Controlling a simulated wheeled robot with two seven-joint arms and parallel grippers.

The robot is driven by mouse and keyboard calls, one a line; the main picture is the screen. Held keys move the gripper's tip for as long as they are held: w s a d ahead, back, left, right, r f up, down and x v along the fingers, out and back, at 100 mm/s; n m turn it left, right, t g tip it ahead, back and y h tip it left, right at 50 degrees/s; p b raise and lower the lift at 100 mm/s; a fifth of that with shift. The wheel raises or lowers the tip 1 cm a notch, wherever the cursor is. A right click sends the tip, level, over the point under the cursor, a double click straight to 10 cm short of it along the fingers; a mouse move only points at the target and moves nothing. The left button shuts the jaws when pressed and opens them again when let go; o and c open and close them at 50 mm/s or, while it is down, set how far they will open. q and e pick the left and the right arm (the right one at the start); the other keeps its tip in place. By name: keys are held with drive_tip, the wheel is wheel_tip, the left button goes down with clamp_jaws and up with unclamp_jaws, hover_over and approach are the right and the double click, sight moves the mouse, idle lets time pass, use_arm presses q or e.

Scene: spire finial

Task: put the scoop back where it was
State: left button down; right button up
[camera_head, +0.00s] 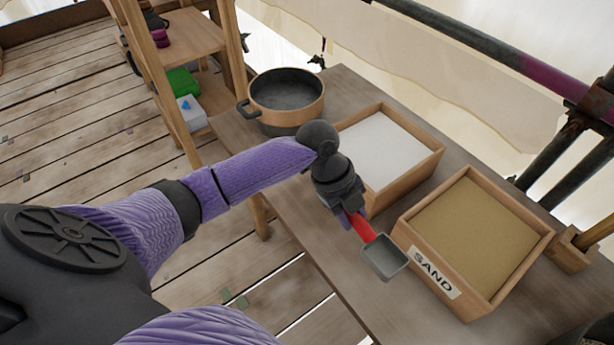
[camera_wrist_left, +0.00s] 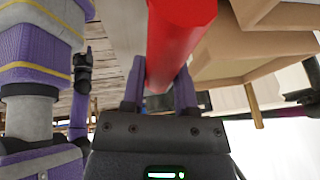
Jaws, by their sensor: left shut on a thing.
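The scoop has a red handle and a grey square pan (camera_head: 385,257). My left gripper (camera_head: 355,212) is shut on the red handle, with the pan pointing toward the lower right, beside the front left corner of the sand box (camera_head: 480,240). In the left wrist view the red handle (camera_wrist_left: 175,40) lies between the two fingers of my left gripper (camera_wrist_left: 160,85). I cannot tell whether the pan touches the table. My right gripper is not seen in the head view; a dark gripper-like part (camera_wrist_left: 83,65) shows at the left of the wrist view, its jaws too small to read.
A wooden box of white material (camera_head: 383,150) stands behind my left gripper. A pot (camera_head: 286,98) stands at the table's far left. The table (camera_head: 345,270) has a bare strip along its front left edge. A wooden shelf (camera_head: 190,45) and dark rails (camera_head: 470,45) flank it.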

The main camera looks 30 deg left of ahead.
use_arm(q)
wheel_tip(320, 180, down, 10)
drive_tip(key=b, duration=0.4)
drive_tip(key=shift+f, duration=0.15)
drive_tip(key=shift+c, duration=1.9)
unclamp_jaws()
use_arm(e)
drive_tip(key=shift+g, duration=0.3)
drive_tip(key=d+f, duration=0.1)
drive_tip(key=s+f, duration=0.1)
drive_tip(key=s+d+f, duration=0.1)
drive_tip(key=f, duration=0.1)
drive_tip(key=shift+s+d+f, duration=0.1)
drive_tip(key=shift+d, duration=0.2)
